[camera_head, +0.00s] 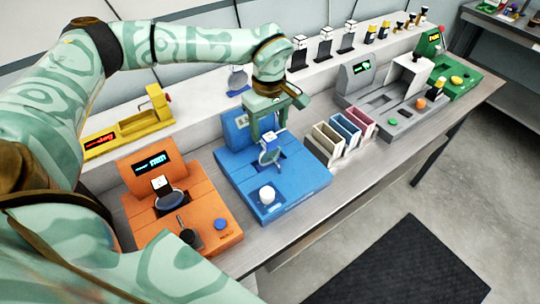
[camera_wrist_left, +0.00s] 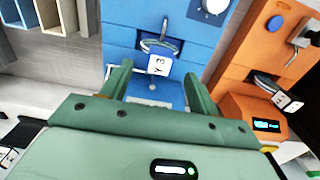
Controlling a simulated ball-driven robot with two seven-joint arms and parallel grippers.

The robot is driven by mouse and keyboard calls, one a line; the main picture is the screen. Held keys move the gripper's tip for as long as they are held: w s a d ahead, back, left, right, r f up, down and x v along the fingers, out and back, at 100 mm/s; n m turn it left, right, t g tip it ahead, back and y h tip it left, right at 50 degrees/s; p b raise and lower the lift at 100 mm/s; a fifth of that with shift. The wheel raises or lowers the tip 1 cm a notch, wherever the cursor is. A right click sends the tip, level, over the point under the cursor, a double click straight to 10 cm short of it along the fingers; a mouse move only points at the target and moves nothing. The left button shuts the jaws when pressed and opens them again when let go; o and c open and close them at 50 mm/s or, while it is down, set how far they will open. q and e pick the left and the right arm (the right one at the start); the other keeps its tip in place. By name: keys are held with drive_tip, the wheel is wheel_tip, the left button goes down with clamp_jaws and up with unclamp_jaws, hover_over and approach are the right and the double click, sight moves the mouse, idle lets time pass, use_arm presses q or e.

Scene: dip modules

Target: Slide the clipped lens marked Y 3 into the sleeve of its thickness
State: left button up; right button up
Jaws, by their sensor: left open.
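The clipped lens marked Y 3 stands on the blue machine (camera_head: 232,168). Its white tag (camera_wrist_left: 158,64) shows in the left wrist view, with the round lens (camera_wrist_left: 157,46) beyond it; in the head view the lens (camera_head: 270,156) is partly hidden by my gripper. My left gripper (camera_head: 268,134) is open above the blue machine, its fingers (camera_wrist_left: 155,80) apart on either side of the tag. I cannot tell whether they touch it. Three open-topped sleeves, beige (camera_head: 327,143), blue (camera_head: 345,131) and pink (camera_head: 361,122), stand right of the blue machine.
An orange machine (camera_head: 210,205) with another clipped lens (camera_head: 168,197) stands to the left. Grey (camera_head: 398,125) and green (camera_head: 462,85) machines stand to the right. A raised back shelf (camera_head: 310,68) carries several small items. The bench's front edge (camera_head: 330,200) is bare.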

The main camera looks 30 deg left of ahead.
sight(269, 137)
use_arm(q)
drive_tip(key=shift+s+f, duration=0.1)
drive_tip(key=shift+f, duration=0.35)
wheel_tip(269, 137, down, 5)
drive_tip(key=shift+r+b, duration=0.1)
drive_tip(key=shift+b, duration=0.4)
clamp_jaws()
